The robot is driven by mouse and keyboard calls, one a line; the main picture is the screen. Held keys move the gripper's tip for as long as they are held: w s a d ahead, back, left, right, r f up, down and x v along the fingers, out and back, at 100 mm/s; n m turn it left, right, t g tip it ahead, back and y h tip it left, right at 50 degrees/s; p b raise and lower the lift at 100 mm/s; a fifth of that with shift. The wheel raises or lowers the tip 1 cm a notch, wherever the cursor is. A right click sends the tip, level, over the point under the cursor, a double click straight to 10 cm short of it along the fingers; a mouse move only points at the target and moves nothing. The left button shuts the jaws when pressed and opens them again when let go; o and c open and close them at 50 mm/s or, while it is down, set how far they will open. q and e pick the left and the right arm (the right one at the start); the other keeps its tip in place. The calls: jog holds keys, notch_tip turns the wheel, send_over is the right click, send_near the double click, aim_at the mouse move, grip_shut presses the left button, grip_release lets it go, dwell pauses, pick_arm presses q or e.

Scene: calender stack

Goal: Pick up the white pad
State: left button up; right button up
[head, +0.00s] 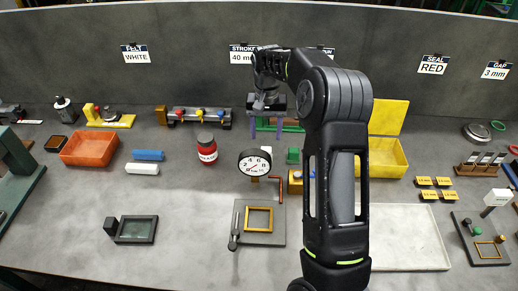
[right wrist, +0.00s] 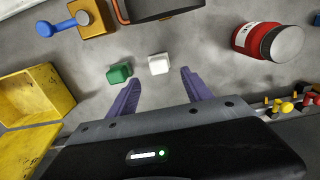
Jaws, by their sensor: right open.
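A small white pad (right wrist: 159,64) lies on the grey table in the right wrist view, next to a small green block (right wrist: 120,73). My right gripper (right wrist: 157,84) is open, with its two purple fingers apart and nothing between them. The pad lies just beyond the fingertips, roughly centred between them. In the head view the right gripper (head: 266,130) hangs over the back middle of the table, behind the round clock (head: 254,162). The green block also shows there (head: 293,155). My left gripper is not in view.
A red jar (head: 207,148) stands left of the clock. A yellow bin (head: 386,158) stands to the right, partly behind my arm. Blue (head: 148,155) and white (head: 142,168) bars lie near an orange tray (head: 89,147).

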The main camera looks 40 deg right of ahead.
aim_at(266, 149)
jog(key=shift+s, duration=0.15)
jog(key=shift+f+p, duration=0.3)
jog(key=shift+f, duration=1)
jog(key=shift+f+p, duration=0.25)
jog(key=shift+p, duration=0.05)
notch_tip(266, 149, down, 5)
jog(key=shift+r+p, duration=0.2)
jog(key=shift+p, duration=0.75)
jog(key=shift+c, duration=0.2)
grip_shut()
